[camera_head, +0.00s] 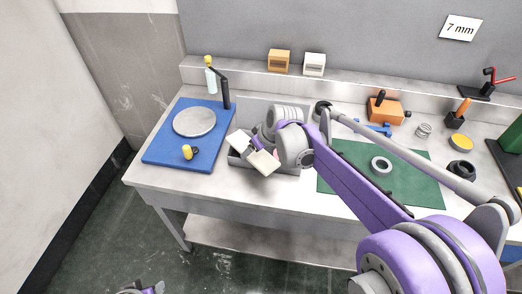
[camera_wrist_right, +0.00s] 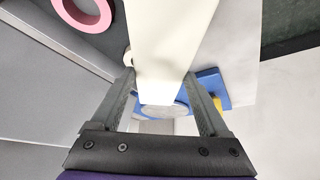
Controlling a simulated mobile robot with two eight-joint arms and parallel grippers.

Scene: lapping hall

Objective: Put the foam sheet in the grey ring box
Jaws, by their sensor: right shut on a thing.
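The foam sheet is a cream-white slab (camera_wrist_right: 168,38) between the fingers of my right gripper (camera_wrist_right: 163,88). In the head view the right gripper (camera_head: 256,146) is over the grey ring box, and pale parts of the foam sheet (camera_head: 263,162) show beside the fingers. The grey ring box (camera_head: 286,173) is an open tray at the bench's front, partly hidden by my right arm. A pink ring (camera_wrist_right: 85,12) lies by the box wall in the wrist view. A small part of my left gripper (camera_head: 145,288) shows at the bottom edge; its fingers are unclear.
Left of the box is a blue board (camera_head: 158,150) with a grey disc (camera_head: 194,122) and a yellow-topped knob (camera_head: 189,152). To the right lies a green mat (camera_head: 410,185) with a grey ring (camera_head: 381,166). An orange block (camera_head: 386,112) stands behind it.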

